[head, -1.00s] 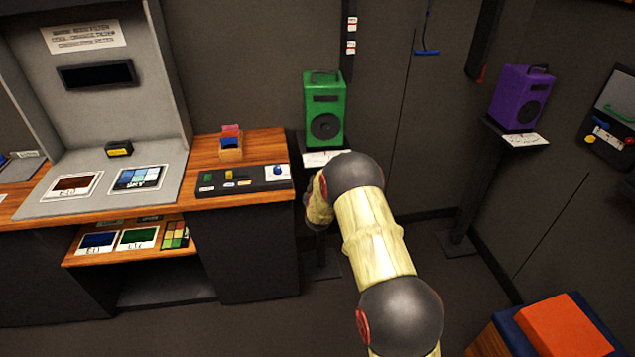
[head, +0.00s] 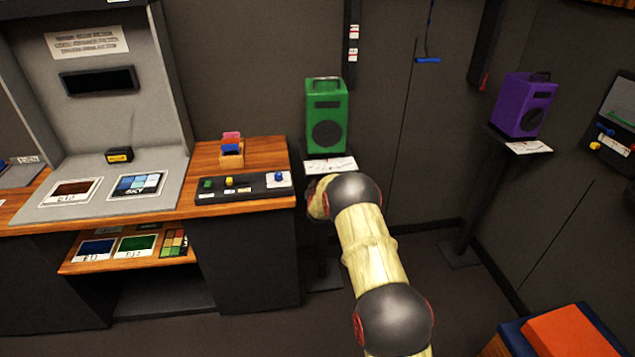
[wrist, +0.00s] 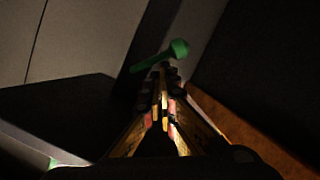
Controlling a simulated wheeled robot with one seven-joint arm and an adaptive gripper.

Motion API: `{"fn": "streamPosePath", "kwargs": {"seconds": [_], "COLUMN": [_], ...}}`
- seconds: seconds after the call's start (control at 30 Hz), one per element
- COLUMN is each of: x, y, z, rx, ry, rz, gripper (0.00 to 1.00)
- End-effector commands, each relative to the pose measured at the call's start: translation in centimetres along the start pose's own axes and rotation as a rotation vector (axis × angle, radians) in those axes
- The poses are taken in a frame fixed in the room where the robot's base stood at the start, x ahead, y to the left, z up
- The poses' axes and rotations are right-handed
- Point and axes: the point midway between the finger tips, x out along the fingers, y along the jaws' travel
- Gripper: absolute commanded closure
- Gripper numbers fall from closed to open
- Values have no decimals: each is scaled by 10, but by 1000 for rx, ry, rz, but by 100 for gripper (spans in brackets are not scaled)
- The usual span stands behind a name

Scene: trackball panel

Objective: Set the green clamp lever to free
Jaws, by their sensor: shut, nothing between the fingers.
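The green clamp lever (wrist: 160,57) shows in the wrist view as a short green bar with a rounded knob at its upper right end. It slants from lower left to upper right across a grey upright part. My gripper (wrist: 165,78) is shut, with nothing between its fingers. Its tips lie just below the lever in the picture; I cannot tell whether they touch it. In the head view I cannot make out the lever, and my gripper is hidden behind my arm.
A green speaker (head: 326,117) stands on a stand just beyond my arm, with a paper sheet (head: 331,166) below it. A wooden desk (head: 210,160) with a dark control panel (head: 215,194) is to the left. A purple speaker (head: 523,108) stands to the right.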

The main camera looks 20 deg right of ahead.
Motion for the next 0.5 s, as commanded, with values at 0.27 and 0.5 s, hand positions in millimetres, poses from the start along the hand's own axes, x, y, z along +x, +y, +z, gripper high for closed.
{"fn": "streamPosePath", "kwargs": {"seconds": [0.27,0.5], "x": [1,1], "y": [-1,-2], "z": [2,4], "rx": [0,0], "ry": [0,0], "rz": [0,0], "gripper": [100,100]}}
